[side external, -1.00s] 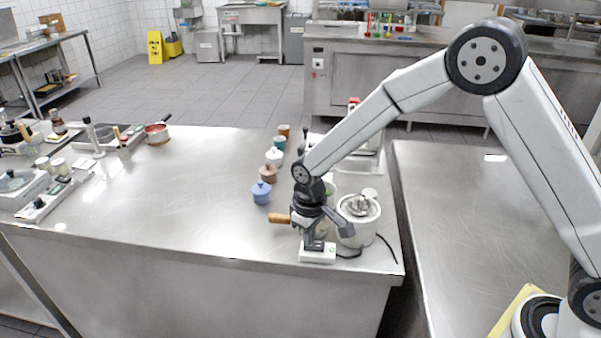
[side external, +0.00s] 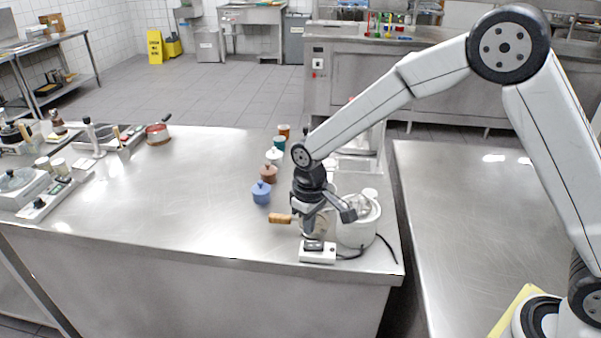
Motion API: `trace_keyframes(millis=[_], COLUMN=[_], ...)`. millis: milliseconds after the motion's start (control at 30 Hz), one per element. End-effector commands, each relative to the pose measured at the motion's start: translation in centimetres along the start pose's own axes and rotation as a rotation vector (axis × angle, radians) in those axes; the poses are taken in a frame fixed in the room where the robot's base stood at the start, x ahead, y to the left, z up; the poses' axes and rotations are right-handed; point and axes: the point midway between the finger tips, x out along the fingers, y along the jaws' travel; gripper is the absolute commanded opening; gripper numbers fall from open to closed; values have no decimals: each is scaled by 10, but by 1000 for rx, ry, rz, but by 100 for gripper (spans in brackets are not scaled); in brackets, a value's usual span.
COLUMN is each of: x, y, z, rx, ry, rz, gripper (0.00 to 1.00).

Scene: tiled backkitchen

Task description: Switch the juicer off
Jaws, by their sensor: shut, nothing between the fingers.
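The juicer (side external: 356,232) is a squat white machine near the right end of the steel table, with a dark cord. The white switch box (side external: 318,257) lies in front of it near the table edge, with a dark rocker on top. My gripper (side external: 311,236) points down just above the box's left part, shut and empty. A small gap seems to show between fingertips and rocker, but I cannot tell for sure whether they touch. The rocker's tilt is too small to read.
A wooden-handled vessel (side external: 280,218) stands behind my gripper, partly hidden. A blue lidded pot (side external: 261,192) and a brown pot (side external: 268,173) stand further back. A gap separates this table from the right-hand one (side external: 480,220).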

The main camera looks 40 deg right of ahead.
Motion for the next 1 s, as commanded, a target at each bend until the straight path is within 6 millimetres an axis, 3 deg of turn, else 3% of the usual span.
trace_keyframes(millis=[533, 1000], x=[-30, -33], y=[0, 1], z=[0, 1], rx=[0, 1], ry=[1, 1], rz=[0, 0], gripper=[0, 0])
